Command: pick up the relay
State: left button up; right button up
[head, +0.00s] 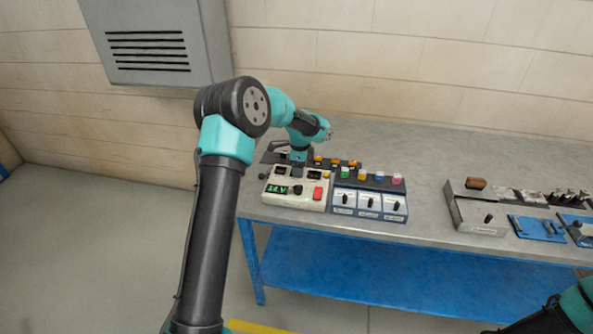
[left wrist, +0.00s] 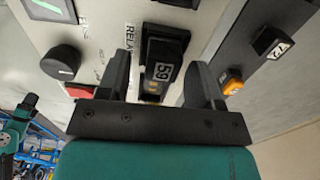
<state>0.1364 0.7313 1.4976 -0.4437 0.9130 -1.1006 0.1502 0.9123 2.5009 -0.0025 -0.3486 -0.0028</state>
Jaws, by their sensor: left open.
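The relay (left wrist: 165,52) is a dark block with a white "59" label. It sits at the white panel (left wrist: 105,30) beside the printed word "RELAY" in the left wrist view. My left gripper (left wrist: 158,78) is open, with one finger on each side of the relay. Whether either finger touches it, I cannot tell. In the head view my left gripper (head: 299,165) points down at the back of the white test unit (head: 284,197). The relay cannot be made out there behind the gripper. My right gripper is out of view.
A black knob (left wrist: 62,62) and a red button (left wrist: 79,91) are left of the relay. A grey panel with an orange switch (left wrist: 231,83) is to the right. A blue-grey unit (head: 368,206) stands beside the test unit.

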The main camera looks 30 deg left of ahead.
pick_arm(q)
jog(key=shift+c, duration=0.2)
jog(key=c, duration=1)
jog(key=shift+o, duration=0.2)
jog(key=shift+r, duration=0.1)
jog(key=shift+r, duration=0.5)
notch_tip(320, 180, up, 3)
jog(key=shift+f, duration=0.2)
jog(key=s+d+r, duration=0.1)
jog(key=s+d, duration=0.7)
jog(key=s, duration=0.5)
jog(key=shift+s, duration=0.35)
jog(key=shift+r, duration=0.1)
